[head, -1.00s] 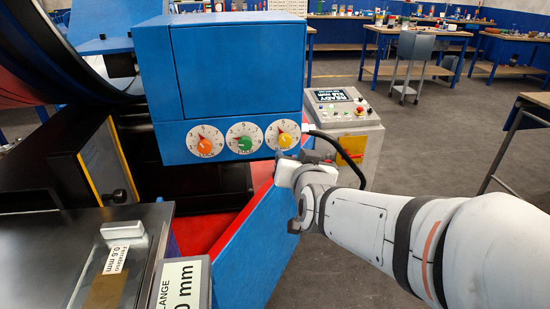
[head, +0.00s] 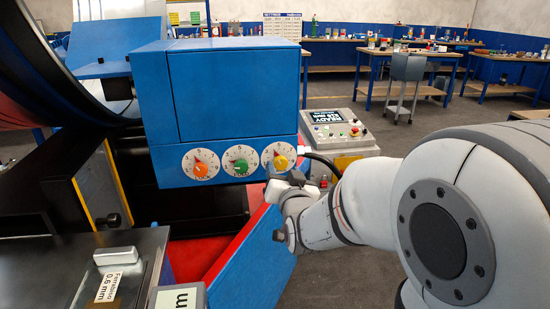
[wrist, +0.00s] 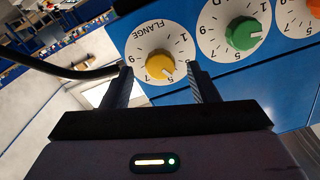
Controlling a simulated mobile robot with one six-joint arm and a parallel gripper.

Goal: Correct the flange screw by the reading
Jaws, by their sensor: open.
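The yellow flange knob (head: 281,161) is the rightmost of three dials on the front of the blue machine head. The wrist view shows the yellow knob (wrist: 160,65) on a white dial with the word FLANGE and printed numbers; its dark mark points toward the lower right, near the 5. My gripper (wrist: 159,72) is open, one finger on each side of this knob, with gaps visible. In the head view my gripper (head: 283,176) is just below the flange dial. A green knob (head: 240,165) and an orange knob (head: 201,169) sit left of it.
A console (head: 338,130) with a lit READY screen and buttons stands right of the machine. A black cable passes near my gripper. A metal block (head: 116,256) lies on the dark table.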

